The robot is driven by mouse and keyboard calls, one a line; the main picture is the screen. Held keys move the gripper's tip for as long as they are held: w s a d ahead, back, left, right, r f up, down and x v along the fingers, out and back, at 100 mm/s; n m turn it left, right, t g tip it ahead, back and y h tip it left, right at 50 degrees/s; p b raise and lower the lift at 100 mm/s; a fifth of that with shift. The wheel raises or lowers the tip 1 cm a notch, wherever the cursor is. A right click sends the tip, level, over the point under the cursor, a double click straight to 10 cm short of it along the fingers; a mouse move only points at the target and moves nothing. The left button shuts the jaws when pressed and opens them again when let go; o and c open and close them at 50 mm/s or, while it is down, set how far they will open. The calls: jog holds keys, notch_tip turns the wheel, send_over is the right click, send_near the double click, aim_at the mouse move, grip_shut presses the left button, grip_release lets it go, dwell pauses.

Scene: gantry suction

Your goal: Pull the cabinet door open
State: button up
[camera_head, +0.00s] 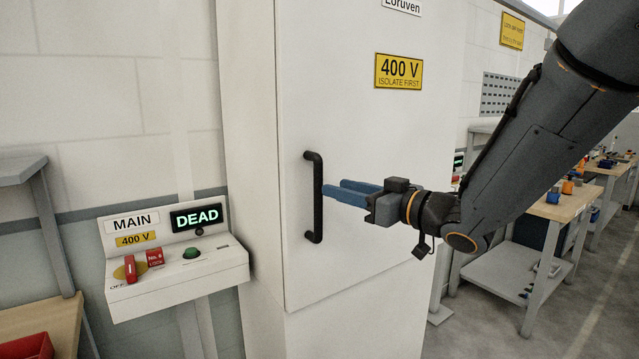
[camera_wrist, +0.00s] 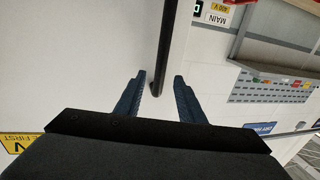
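The white cabinet door (camera_head: 375,140) fills the middle of the head view and looks shut in its frame. A black vertical bar handle (camera_head: 315,200) stands near its left edge. My gripper (camera_head: 334,187), with blue fingers, reaches in from the right, its tips close to the handle at about mid-height. In the wrist view the gripper (camera_wrist: 160,75) is open. The dark handle (camera_wrist: 163,50) shows between its two fingers, with a visible gap on each side. The door surface (camera_wrist: 70,60) also fills the left of the wrist view.
A control box (camera_head: 175,265) left of the cabinet carries a green "DEAD" display (camera_head: 197,216), a red lock tag (camera_head: 155,257) and a green button (camera_head: 191,253). A grey shelf (camera_head: 22,170) and red bin (camera_head: 28,346) are far left. Workbenches (camera_head: 560,200) stand right, beside open floor.

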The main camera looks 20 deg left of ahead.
aim_at(321, 184)
jog(key=p+x, duration=0.2)
jog(key=x, duration=0.4)
jog(key=shift+w+a+r, duration=0.1)
jog(key=shift+a, duration=0.35)
jog(key=shift+w+a, duration=0.25)
jog(key=shift+c, duration=0.5)
